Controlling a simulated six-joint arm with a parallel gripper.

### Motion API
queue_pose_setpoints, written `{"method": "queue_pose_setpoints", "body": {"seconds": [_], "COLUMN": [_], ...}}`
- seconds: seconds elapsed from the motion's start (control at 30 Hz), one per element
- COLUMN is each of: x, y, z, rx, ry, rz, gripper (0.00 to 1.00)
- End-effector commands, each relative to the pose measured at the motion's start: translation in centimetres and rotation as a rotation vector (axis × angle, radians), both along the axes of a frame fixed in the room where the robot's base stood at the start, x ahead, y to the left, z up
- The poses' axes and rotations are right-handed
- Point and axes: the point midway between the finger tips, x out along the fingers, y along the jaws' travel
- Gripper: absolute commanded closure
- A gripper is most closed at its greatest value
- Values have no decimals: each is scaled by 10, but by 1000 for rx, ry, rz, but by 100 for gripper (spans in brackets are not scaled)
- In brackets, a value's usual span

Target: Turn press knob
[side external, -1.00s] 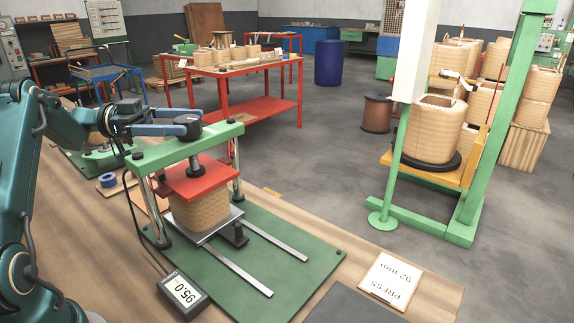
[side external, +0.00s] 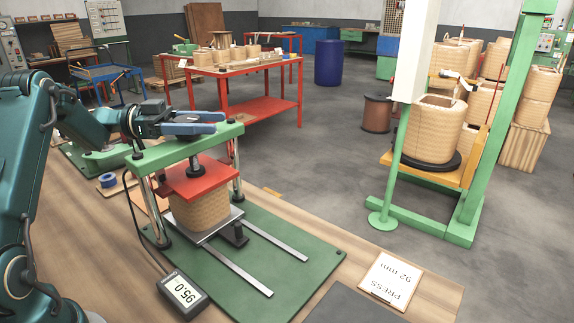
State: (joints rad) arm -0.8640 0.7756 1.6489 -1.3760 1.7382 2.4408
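The press has a green crossbeam (side external: 150,156) on chrome posts and a red plate (side external: 196,182) pressing on a tan wound coil (side external: 203,210). Its black knob sits on top of the crossbeam and is mostly hidden by my gripper. My gripper (side external: 205,123), with two blue fingers, reaches in from the left over the crossbeam. The fingers lie on either side of the knob's place. Whether they touch the knob is not clear. The display (side external: 184,292) on the bench reads 95.0. A card (side external: 390,279) reads PRESS 92 mm.
The press's green base (side external: 290,240) carries two metal rails on the wooden bench. A blue tape roll (side external: 108,180) lies behind the press. A green stand (side external: 487,130) with a large coil (side external: 434,128) is at the right. The space above the crossbeam's right end is free.

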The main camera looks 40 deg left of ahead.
Motion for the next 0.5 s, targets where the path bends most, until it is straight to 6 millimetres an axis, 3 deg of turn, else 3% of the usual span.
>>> {"method": "queue_pose_setpoints", "body": {"seconds": [0.23,0.5], "x": [2,7], "y": [1,5], "z": [1,2], "rx": [-2,-3], "ry": [-2,-3], "rz": [59,243], "gripper": [92,92]}}
